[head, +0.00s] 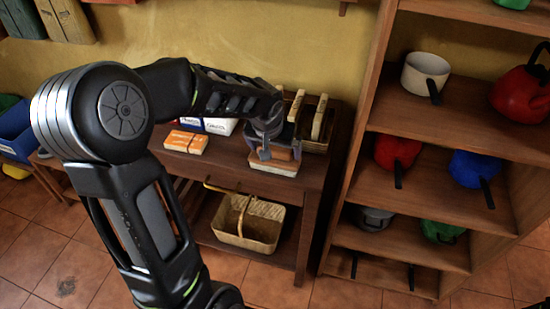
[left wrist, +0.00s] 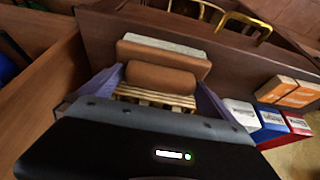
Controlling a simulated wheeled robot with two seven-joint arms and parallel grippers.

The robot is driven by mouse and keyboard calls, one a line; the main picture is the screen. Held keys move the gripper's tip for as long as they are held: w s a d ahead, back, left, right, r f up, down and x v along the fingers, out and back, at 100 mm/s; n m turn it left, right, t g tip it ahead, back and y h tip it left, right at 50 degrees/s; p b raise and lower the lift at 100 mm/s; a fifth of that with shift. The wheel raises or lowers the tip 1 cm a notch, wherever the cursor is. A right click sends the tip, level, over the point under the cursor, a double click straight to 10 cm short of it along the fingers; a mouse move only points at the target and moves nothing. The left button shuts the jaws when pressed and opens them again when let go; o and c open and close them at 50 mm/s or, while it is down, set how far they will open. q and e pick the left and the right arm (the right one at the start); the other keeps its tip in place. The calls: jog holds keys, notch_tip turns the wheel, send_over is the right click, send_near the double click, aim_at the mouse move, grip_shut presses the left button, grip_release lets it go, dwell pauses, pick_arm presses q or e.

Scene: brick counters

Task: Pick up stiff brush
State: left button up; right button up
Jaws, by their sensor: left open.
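The brush, as I take it, is a brown block with a pale underside (head: 286,167) on the upper board of the low wooden table. In the left wrist view it shows as a wide brown block (left wrist: 136,54) with a rounded brown part in front, probably its handle (left wrist: 160,79). My left gripper (head: 276,147) is over the brush and hides part of it. In the left wrist view its open fingers (left wrist: 159,80) stand on both sides of the rounded part. I cannot tell whether they touch it. My right gripper is not in view.
An orange box (head: 186,141) and white boxes (head: 218,126) lie left on the table (head: 225,160). Upright pale wooden pieces (head: 320,117) stand close behind my gripper. A wicker basket (head: 247,222) sits on the lower board. A shelf with pots (head: 420,120) stands right.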

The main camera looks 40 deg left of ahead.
pick_arm(q)
jog(key=shift+c, duration=0.2)
dwell(0.3)
jog(key=c, duration=1.1)
jog(key=shift+r, duration=0.2)
jog(key=shift+c, duration=0.2)
notch_tip(320, 180, up, 10)
jog(key=shift+f, duration=0.1)
